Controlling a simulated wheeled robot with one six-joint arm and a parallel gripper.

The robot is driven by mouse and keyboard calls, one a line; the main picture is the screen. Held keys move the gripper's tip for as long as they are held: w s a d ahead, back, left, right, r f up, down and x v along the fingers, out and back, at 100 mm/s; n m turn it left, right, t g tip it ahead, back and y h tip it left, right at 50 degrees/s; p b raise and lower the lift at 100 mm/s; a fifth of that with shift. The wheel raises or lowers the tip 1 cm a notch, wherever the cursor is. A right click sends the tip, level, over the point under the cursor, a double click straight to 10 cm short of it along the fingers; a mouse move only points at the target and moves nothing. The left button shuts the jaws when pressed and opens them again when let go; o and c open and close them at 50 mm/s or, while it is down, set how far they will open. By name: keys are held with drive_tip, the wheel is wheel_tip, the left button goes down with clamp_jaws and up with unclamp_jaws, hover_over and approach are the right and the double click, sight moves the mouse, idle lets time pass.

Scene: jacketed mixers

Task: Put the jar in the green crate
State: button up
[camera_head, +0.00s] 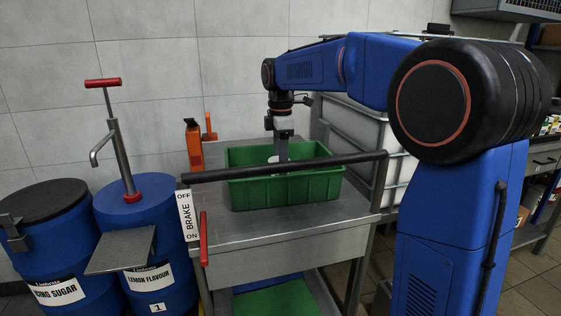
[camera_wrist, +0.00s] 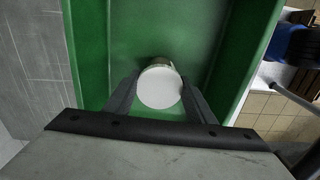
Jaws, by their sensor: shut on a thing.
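The green crate (camera_head: 318,187) stands on a steel trolley, and my arm reaches down into it. My gripper (camera_head: 281,160) is at the crate's opening, in its middle. In the wrist view my gripper (camera_wrist: 158,95) is shut on the jar (camera_wrist: 160,88), a round thing with a white top, with one finger on each side. In the head view only a small white part of the jar (camera_head: 272,160) shows beside the fingers. The crate's green floor and walls (camera_wrist: 88,45) surround the jar in the wrist view. Whether the jar touches the crate floor I cannot tell.
The trolley (camera_head: 290,220) has a dark push bar (camera_head: 350,158) across the crate's front. Blue drums (camera_head: 55,240) stand at the left. Orange tools (camera_head: 193,145) stand behind the crate. A white caged tank (camera_head: 345,125) is close behind at the right.

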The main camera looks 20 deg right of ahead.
drive_tip(key=o, duration=1.2)
drive_tip(key=shift+f, duration=0.1)
wheel_tip(320, 180, up, 12)
